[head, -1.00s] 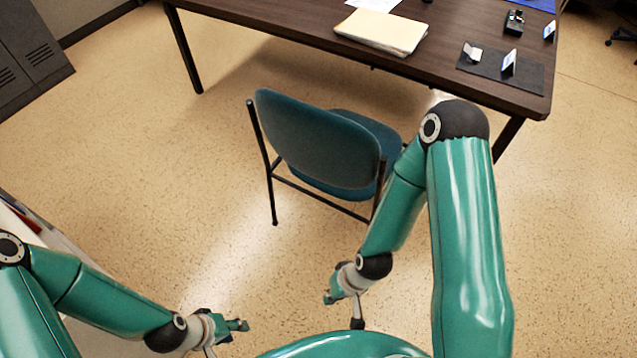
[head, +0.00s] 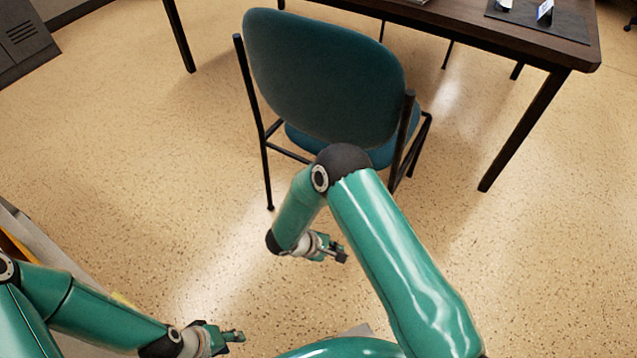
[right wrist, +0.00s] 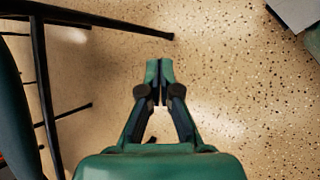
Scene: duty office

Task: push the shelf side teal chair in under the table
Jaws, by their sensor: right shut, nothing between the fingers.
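The teal chair (head: 325,75) stands upright in front of the table (head: 575,50), its backrest toward me and its seat on the table side. The backrest and my right elbow hide part of the seat. In the right wrist view, its dark teal backrest (right wrist: 12,125) and black legs are at the left. My right gripper (head: 342,256) is shut and empty, low on the near side of the chair and apart from it; its closed fingers show in the wrist view (right wrist: 160,75). My left gripper (head: 238,338) is at the bottom, away from the chair; its finger gap is unclear.
A grey locker (head: 25,35) stands at the far upper left. A low light-coloured unit (head: 40,245) is at the left edge beside my left arm. A dark mat (head: 540,20) lies on the table. Floor is open left and right of the chair.

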